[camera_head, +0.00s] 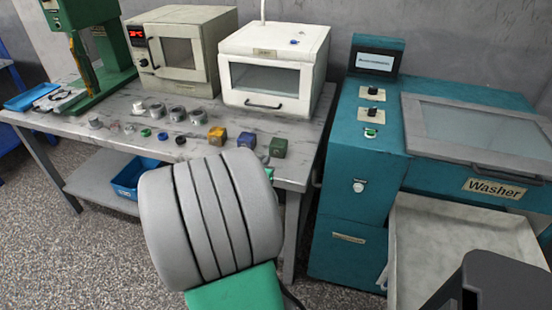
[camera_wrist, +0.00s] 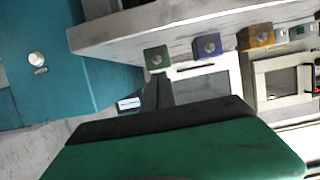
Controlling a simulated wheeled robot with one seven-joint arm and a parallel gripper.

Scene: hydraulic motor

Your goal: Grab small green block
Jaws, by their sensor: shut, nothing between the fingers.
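The small green block (camera_head: 278,147) sits on the worktable near its front right corner, with a round feature on one face. It also shows in the wrist view (camera_wrist: 157,57), close to the table edge. My gripper (camera_wrist: 159,88) shows in the wrist view as dark, narrow fingers, shut and empty. Their tips appear just below the green block in that picture; the true distance is hard to tell. In the head view my own grey and green arm hides the gripper.
A blue block (camera_head: 247,140) and a yellow block (camera_head: 217,136) stand left of the green block. Several metal rings and small parts lie further left. A white oven-like box (camera_head: 275,66) stands behind. The teal washer (camera_head: 350,190) is to the right, across a narrow gap.

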